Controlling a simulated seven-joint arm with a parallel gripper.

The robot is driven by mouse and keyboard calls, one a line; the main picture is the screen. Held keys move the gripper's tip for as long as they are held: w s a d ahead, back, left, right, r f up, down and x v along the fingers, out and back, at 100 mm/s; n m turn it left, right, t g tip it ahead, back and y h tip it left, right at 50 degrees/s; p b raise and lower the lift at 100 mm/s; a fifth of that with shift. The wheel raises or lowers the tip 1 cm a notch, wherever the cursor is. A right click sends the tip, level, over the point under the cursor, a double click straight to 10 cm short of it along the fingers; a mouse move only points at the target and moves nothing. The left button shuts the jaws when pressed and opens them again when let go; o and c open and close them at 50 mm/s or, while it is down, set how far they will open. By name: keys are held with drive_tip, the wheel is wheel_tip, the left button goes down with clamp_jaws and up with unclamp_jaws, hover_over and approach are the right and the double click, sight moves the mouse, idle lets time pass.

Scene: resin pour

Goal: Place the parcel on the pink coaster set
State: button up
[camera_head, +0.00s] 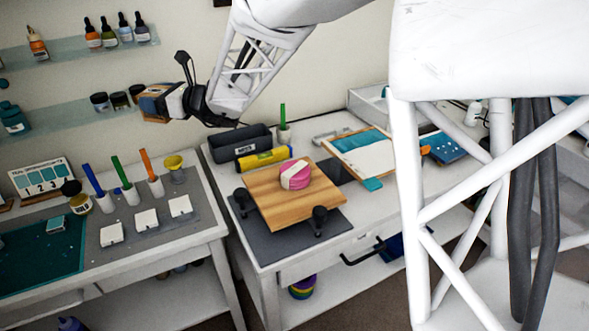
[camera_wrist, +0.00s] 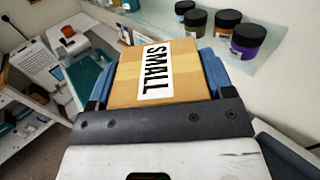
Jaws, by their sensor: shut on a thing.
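The parcel is a brown box with a white label reading "SMALL", large in the wrist view (camera_wrist: 182,75). My gripper (camera_head: 158,103) is shut on the parcel and holds it up in the air, in front of the lower wall shelf in the head view. In the wrist view, blue finger pads of my gripper (camera_wrist: 160,82) show on both sides of the box. The pink coaster set (camera_head: 298,177) is a round stack with a pale band around it. It sits on a wooden board (camera_head: 275,205) on the right-hand table, below and right of the parcel, well apart from it.
The board lies on a dark mat (camera_head: 335,227) with black clamps (camera_head: 320,216). Behind it are a yellow tube (camera_head: 265,158) and a dark bin (camera_head: 240,142). The left table holds colored markers, white blocks and a yellow cup (camera_head: 174,164). Jars (camera_wrist: 220,25) stand on the wall shelf near the parcel.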

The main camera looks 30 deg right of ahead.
drive_tip(key=s+d+m+t+h, duration=0.15)
drive_tip(key=s+d, duration=0.25)
drive_tip(key=d, duration=0.4)
drive_tip(key=s+d+m+t+h, duration=0.1)
drive_tip(key=s+d+h, duration=0.15)
drive_tip(key=d, duration=0.65)
drive_tip(key=m+t+h, duration=0.2)
drive_tip(key=m+h, duration=0.1)
hover_over(295, 169)
wheel_tip(295, 169, down, 7)
drive_tip(key=shift+f, duration=0.15)
drive_tip(key=shift+f, duration=1.9)
drive_tip(key=shift+f, duration=2)
drive_tip(key=shift+f, duration=0.1)
